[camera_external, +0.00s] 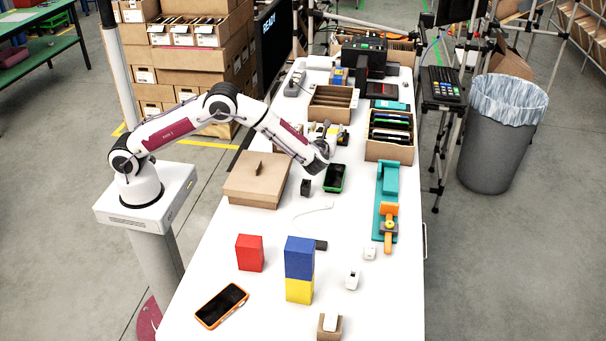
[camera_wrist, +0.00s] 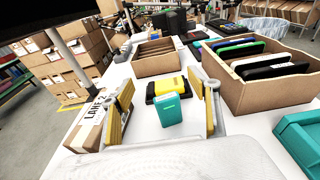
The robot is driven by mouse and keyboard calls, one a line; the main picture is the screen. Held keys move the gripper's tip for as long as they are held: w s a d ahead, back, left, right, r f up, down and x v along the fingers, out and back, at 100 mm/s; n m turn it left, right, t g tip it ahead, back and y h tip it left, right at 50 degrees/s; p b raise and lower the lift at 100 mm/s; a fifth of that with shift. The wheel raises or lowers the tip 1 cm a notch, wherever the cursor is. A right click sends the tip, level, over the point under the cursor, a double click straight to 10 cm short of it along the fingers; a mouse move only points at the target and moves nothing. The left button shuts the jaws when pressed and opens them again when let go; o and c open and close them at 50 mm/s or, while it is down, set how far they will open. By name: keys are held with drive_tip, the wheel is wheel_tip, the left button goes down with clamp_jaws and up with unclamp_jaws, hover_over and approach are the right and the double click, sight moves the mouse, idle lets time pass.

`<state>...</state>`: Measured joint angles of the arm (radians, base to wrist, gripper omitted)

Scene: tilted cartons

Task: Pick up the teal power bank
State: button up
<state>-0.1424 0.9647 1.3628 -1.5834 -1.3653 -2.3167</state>
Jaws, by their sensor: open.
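The teal power bank (camera_wrist: 169,109) stands upright on the white table in the wrist view, in front of a yellow item and a dark item. I cannot make it out in the external view, where my arm and gripper cover that area. My gripper (camera_wrist: 166,88) is open, with one finger to the left of the power bank and one to the right. I see no contact between the fingers and the power bank. In the external view my gripper (camera_external: 328,136) hangs over the middle of the table.
A carton with upright dark, blue and green devices (camera_external: 389,134) stands to the right. An empty divided carton (camera_external: 332,104) is behind. A cardboard box marked LANE 2 (camera_wrist: 93,127) is close to the left finger. A teal fixture (camera_wrist: 299,137) lies at the right.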

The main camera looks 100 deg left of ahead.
drive_tip(key=shift+f, duration=2.9)
drive_tip(key=shift+f, duration=0.55)
drive_tip(key=shift+a+f, duration=0.2)
drive_tip(key=shift+a, duration=1.05)
drive_tip(key=shift+a+f, duration=0.2)
drive_tip(key=shift+a, duration=1.05)
drive_tip(key=c, duration=1.4)
